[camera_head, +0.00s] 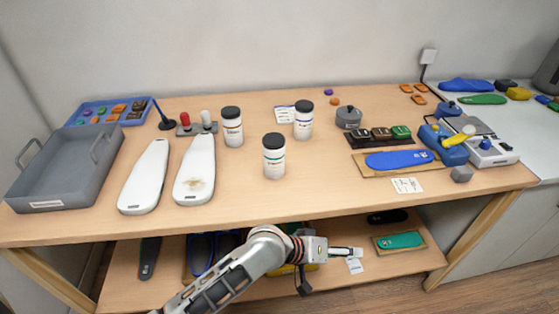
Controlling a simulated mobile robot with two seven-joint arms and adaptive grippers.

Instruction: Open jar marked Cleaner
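Three white jars with black lids stand upright on the wooden table: one at the left (232,130) with a reddish label, one in front (274,160) with a green-marked label, and one at the right (303,122) with a purple-marked label. The lettering is too small to read, so I cannot tell which is marked Cleaner. All three lids are on. My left gripper (347,252) is below and in front of the table edge, to the right of the front jar and apart from all jars. Its finger opening is not clear. My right gripper is not in view.
A grey tray (30,194) and white insole forms (146,178) are at the left. A blue insole (399,160) and a blue-grey device (487,150) are at the right. A lower shelf (350,287) lies behind my arm. The table front near the jars is clear.

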